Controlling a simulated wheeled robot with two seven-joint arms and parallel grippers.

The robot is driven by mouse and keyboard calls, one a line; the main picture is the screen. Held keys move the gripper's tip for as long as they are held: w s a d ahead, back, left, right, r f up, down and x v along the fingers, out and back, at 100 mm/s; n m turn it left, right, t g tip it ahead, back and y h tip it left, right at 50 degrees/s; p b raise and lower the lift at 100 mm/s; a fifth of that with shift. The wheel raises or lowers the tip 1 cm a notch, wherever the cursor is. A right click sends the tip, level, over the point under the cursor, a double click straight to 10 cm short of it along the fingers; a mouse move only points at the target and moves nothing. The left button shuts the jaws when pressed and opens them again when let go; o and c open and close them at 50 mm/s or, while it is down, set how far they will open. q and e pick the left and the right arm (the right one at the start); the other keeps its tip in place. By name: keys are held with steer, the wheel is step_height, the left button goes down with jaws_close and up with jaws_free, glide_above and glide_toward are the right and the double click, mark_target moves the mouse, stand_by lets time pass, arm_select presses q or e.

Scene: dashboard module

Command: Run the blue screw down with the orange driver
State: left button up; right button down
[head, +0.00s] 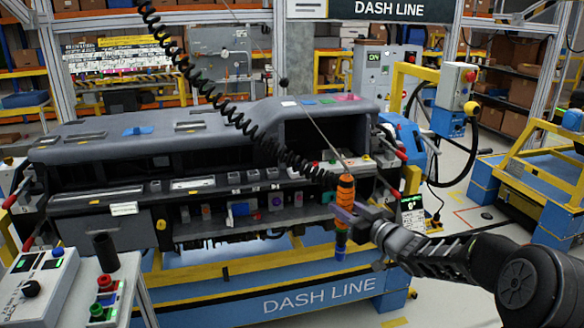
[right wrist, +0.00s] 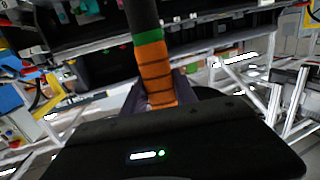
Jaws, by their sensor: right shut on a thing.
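The orange driver (head: 346,188) is upright in the head view, in front of the right end of the dashboard module (head: 90,203). A coiled black cable meets its top, and its lower end is blue. My right gripper (head: 350,213) is shut around the driver's body. In the right wrist view the driver (right wrist: 158,75) shows orange with dark bands and a green ring, between the fingers of my right gripper (right wrist: 160,97). Small coloured parts line the module's front, but I cannot tell which is the blue screw. My left gripper is out of view.
A blue and yellow stand (head: 300,297) marked DASH LINE is under the module. A control box (head: 38,287) and a button box (head: 104,300) are at the lower left. A yellow post with a button box (head: 456,85) rises at the right. Open floor lies right of the stand.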

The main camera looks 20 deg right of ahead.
stand_by(0.6)
steer(key=s+a+f, duration=0.3)
steer(key=a+f, duration=0.2)
steer(key=a, duration=0.6)
steer(key=s+a+f+m+h, duration=0.3)
steer(key=s+f, duration=0.3)
steer(key=f, duration=0.2)
steer(key=shift+s+t+h, duration=0.2)
steer(key=shift+t+h, duration=0.1)
steer(key=shift+h, duration=0.4)
